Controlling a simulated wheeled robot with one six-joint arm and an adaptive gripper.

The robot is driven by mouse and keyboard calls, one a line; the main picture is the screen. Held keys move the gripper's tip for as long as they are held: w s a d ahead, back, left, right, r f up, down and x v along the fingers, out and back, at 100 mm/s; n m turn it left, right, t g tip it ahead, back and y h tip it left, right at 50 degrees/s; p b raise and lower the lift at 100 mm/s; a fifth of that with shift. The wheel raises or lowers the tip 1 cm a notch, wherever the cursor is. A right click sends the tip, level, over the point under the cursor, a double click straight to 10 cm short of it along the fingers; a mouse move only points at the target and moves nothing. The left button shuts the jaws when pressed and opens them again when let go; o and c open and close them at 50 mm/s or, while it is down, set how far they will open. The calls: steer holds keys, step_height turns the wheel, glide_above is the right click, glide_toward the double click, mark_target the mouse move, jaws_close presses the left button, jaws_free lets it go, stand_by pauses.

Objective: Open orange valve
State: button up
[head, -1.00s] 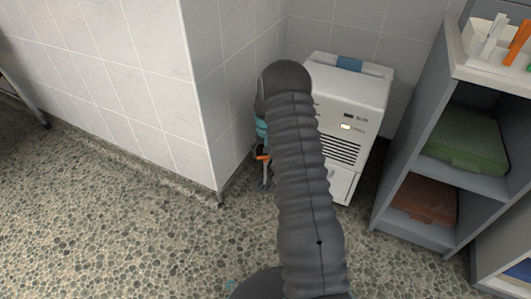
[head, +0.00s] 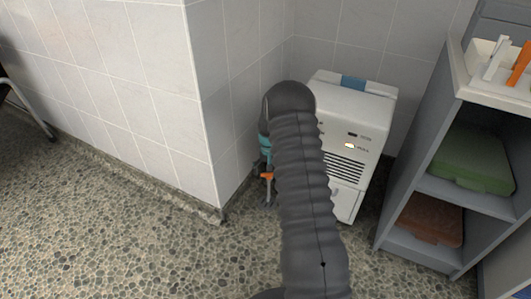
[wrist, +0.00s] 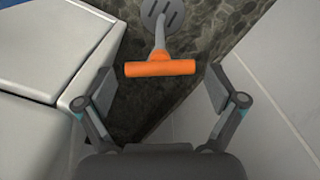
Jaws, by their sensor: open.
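The orange valve handle (wrist: 160,68) is a short orange bar on a grey stem in the wrist view. It lies across the gap between my gripper's fingers, near the fingertips. A small part of the orange valve (head: 267,176) shows beside my arm in the head view; the rest is hidden behind the arm. My gripper (wrist: 160,86) is open, with one finger on each side of the bar. I see gaps between the fingers and the bar's ends.
A white appliance (head: 355,113) stands right of my arm, also close to the left finger in the wrist view (wrist: 40,50). A tiled wall (head: 206,95) is on the other side. A grey shelf (head: 405,185) stands at right.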

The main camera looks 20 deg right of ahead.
steer(key=m, duration=0.6)
steer(key=shift+p, duration=0.3)
steer(key=s+a+r+n+p, duration=0.1)
steer(key=s+a+r, duration=0.1)
steer(key=r, duration=1.2)
steer(key=s+a+r+n+t+p, duration=0.1)
steer(key=s+a+r+p, duration=0.1)
steer(key=r, duration=1.3)
steer(key=shift+s+a, duration=0.7)
steer(key=shift+a, duration=0.4)
